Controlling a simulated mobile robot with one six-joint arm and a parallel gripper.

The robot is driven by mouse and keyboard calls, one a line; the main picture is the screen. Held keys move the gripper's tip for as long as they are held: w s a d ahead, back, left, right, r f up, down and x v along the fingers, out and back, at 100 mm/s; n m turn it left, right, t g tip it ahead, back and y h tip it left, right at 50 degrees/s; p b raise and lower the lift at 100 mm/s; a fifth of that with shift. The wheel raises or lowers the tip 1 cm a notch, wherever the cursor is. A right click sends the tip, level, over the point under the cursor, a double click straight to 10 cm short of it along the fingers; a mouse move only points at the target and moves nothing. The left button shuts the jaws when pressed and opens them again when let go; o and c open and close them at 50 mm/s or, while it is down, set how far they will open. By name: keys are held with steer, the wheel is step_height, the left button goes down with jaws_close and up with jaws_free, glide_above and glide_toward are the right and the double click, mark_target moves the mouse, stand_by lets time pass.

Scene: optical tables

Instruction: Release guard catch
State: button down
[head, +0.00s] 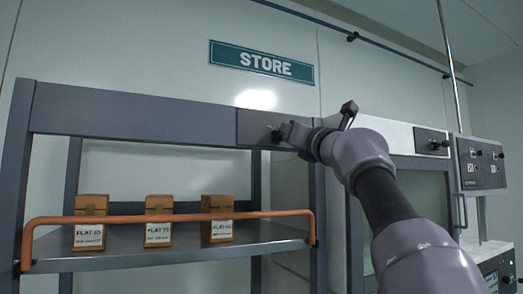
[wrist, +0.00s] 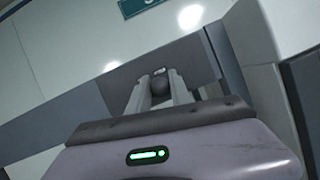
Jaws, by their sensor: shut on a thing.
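The guard catch shows as a dark round knob (wrist: 160,86) on a dark plate (head: 252,126) at the right end of the shelf unit's top beam. My gripper (head: 284,132) reaches in from the right at the plate. In the wrist view my gripper's two light fingers (wrist: 160,92) stand on either side of the knob and are shut on it. In the head view the fingers partly hide the knob. The orange guard rail (head: 170,217) lies across the front of the shelf, below the beam.
Three brown boxes (head: 158,207) with white labels stand on the shelf (head: 150,252) behind the rail. A green STORE sign (head: 262,62) hangs above. Right of the shelf stands a glass-fronted cabinet (head: 425,200) with a control box (head: 481,165).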

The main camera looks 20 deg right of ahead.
steer(key=y, duration=0.1)
steer(key=d+n+y+p, duration=0.1)
steer(key=y, duration=0.1)
steer(key=shift+w+r+n, duration=0.15)
steer(key=shift+n, duration=0.15)
steer(key=shift+w+d+n+g+y+p, duration=0.1)
steer(key=shift+d+n+g+y+p, duration=0.1)
steer(key=shift+n+y+p, duration=0.85)
steer(key=shift+w+d+n+g+y+p, duration=0.2)
steer(key=shift+y+p, duration=0.45)
steer(key=shift+y, duration=0.9)
steer(key=shift+s, duration=0.1)
steer(key=shift+a, duration=0.1)
steer(key=c, duration=1.2)
jaws_free()
steer(key=b+v, duration=0.3)
steer(key=v, duration=0.5)
steer(key=b+v, duration=0.4)
steer(key=v, duration=0.5)
steer(key=shift+s+d, duration=0.1)
steer(key=shift+d, duration=0.2)
